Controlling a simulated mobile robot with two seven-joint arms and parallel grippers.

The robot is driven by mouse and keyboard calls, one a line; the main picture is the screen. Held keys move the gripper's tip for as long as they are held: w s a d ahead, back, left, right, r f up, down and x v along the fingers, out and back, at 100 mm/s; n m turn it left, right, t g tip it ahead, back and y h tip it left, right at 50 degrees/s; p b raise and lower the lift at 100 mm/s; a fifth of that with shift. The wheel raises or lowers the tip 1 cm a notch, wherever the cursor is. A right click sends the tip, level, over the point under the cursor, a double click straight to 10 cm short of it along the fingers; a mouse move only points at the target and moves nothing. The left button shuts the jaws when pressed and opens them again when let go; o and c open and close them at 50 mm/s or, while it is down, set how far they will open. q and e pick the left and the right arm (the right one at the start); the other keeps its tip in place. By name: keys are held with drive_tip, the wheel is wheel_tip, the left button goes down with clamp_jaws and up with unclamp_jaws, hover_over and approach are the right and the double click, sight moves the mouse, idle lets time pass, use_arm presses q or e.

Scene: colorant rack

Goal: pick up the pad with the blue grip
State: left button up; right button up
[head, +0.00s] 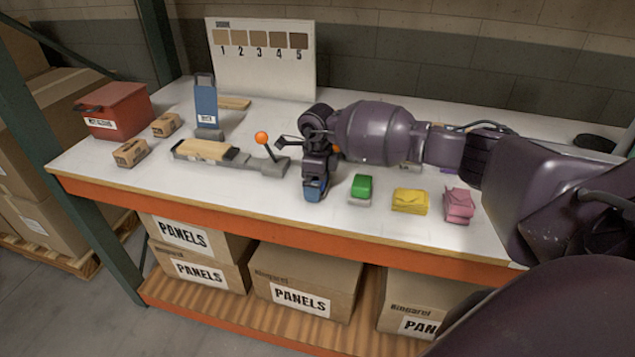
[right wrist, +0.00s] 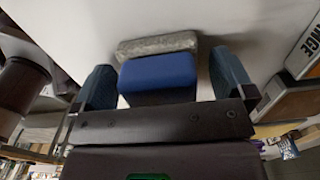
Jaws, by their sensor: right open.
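The pad with the blue grip (head: 315,186) stands on the white table, left of the green-grip pad, partly hidden by my right gripper (head: 316,178). In the right wrist view, its blue grip (right wrist: 157,72) sits on a speckled grey pad (right wrist: 157,46). My right gripper (right wrist: 163,82) is open, with one dark blue finger on each side of the blue grip. A gap shows on the right side; the left finger is very close, and I cannot tell if it touches. My left gripper is in neither view.
A green-grip pad (head: 362,186), a yellow piece (head: 410,200) and a pink piece (head: 459,204) lie to the right. A grey device (head: 240,163) with an orange-knobbed lever (head: 262,138) stands to the left. A numbered board (head: 262,68) stands behind.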

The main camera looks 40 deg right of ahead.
drive_tip(key=shift+f, duration=0.1)
drive_tip(key=shift+c, duration=0.3)
drive_tip(key=c, duration=0.9)
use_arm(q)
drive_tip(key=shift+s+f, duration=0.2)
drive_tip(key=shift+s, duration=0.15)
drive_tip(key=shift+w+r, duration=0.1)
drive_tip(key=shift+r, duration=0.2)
use_arm(e)
drive_tip(key=shift+r, duration=10)
